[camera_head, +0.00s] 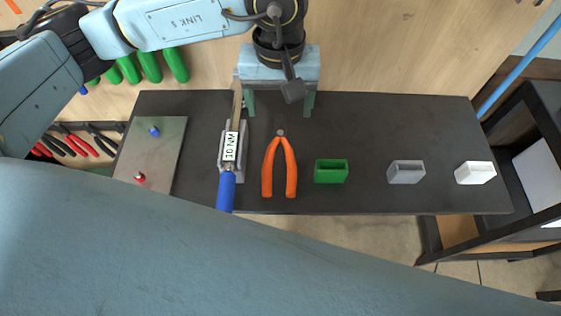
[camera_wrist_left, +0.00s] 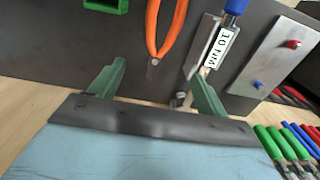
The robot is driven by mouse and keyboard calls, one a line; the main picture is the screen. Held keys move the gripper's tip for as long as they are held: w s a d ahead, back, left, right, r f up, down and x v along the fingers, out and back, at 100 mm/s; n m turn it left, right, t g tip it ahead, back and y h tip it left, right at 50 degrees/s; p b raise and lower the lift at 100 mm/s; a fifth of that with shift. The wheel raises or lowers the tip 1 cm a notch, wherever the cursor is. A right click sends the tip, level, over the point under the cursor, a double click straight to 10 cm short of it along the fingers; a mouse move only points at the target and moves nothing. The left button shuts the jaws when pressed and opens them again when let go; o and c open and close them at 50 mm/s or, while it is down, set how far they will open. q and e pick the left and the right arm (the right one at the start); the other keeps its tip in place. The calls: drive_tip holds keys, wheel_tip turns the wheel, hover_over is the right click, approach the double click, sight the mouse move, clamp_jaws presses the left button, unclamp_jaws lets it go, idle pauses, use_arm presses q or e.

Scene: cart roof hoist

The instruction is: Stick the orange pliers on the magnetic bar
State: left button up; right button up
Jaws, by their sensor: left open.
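The orange pliers (camera_head: 268,172) lie on the dark tabletop, jaws toward the far edge and handles toward me. In the left wrist view their orange handles (camera_wrist_left: 152,28) show at the top, with the dark jaws just beyond my fingertips. My left gripper (camera_head: 280,107) is open and empty, its green fingers apart, just beyond the plier jaws. The fingers also show in the left wrist view (camera_wrist_left: 159,70). A dark bar (camera_head: 83,127) at the far left, holding several red and black pliers, looks like the magnetic bar. My right gripper is not in view.
A blue-handled tool (camera_head: 227,188) labelled 10 NM lies in a grey holder left of the pliers. A metal plate (camera_head: 160,165) has blue and red knobs. Green (camera_head: 331,171), grey (camera_head: 406,172) and white (camera_head: 475,172) boxes stand right. My blue arm link covers the foreground.

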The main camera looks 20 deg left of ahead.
sight(280, 155)
use_arm(q)
wheel_tip(280, 155, down, 14)
drive_tip(key=shift+s+r, duration=0.1)
idle(0.5)
drive_tip(key=shift+c, duration=0.5)
drive_tip(key=c, duration=1.1)
